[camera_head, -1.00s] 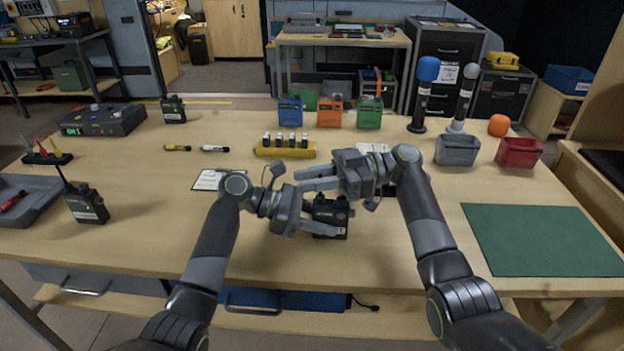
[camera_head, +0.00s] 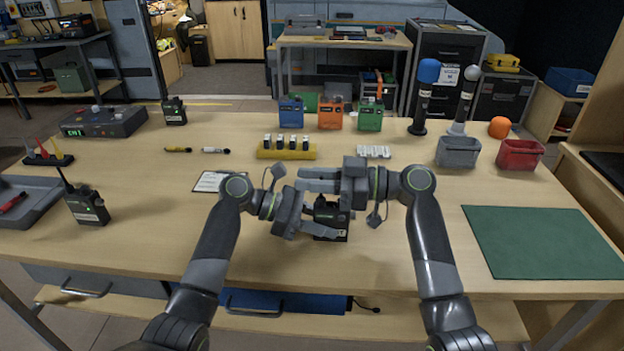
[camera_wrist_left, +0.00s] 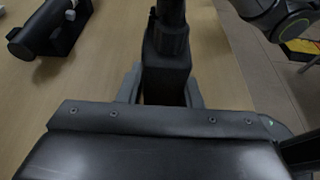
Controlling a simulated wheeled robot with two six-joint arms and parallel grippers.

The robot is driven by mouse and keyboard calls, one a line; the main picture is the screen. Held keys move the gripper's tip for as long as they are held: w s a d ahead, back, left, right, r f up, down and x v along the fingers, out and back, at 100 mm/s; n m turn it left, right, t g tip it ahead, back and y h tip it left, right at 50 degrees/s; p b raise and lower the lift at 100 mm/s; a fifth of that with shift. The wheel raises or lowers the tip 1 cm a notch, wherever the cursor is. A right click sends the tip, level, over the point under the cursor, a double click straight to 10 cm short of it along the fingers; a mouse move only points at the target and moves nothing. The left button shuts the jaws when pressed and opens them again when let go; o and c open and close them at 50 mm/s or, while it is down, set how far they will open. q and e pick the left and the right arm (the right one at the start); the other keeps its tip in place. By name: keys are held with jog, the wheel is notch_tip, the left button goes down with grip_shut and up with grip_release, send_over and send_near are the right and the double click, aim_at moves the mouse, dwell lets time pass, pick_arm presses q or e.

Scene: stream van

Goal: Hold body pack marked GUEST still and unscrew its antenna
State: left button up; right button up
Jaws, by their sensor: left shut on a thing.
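A black body pack (camera_head: 330,222) stands upright near the front middle of the table; its label is too small to read. My left gripper (camera_head: 318,222) is shut on its body from the left. In the left wrist view the pack (camera_wrist_left: 166,70) sits between the fingers, and its dark antenna (camera_wrist_left: 172,14) rises out of the top of the picture. My right gripper (camera_head: 318,180) reaches in from the right above the pack. Its two fingers point left with a gap between them. They hide the antenna in the head view, so contact with it cannot be told.
Another body pack (camera_head: 87,206) with a green light stands at the left; one more (camera_head: 174,110) is farther back. A yellow battery holder (camera_head: 286,150) stands behind the grippers. Grey (camera_head: 457,152) and red (camera_head: 519,154) bins are at the right. The green mat (camera_head: 540,242) is empty.

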jog(key=shift+t, duration=0.3)
jog(key=shift+w+m+t+h, duration=0.2)
jog(key=shift+m+t+h, duration=0.15)
jog(key=shift+m+t, duration=0.85)
jog(key=shift+w+m+t+h, duration=0.15)
jog(key=shift+m+t+h, duration=0.2)
jog(key=shift+m+t, duration=0.8)
jog(key=shift+n+t, duration=0.35)
grip_shut()
jog(key=n+g, duration=0.1)
jog(key=g, duration=0.1)
jog(key=n+g+y, duration=0.1)
jog(key=g, duration=0.1)
jog(key=n+g, duration=0.2)
jog(key=shift+s, duration=0.35)
jog(key=shift+n+g, duration=0.3)
jog(key=shift+g, duration=0.2)
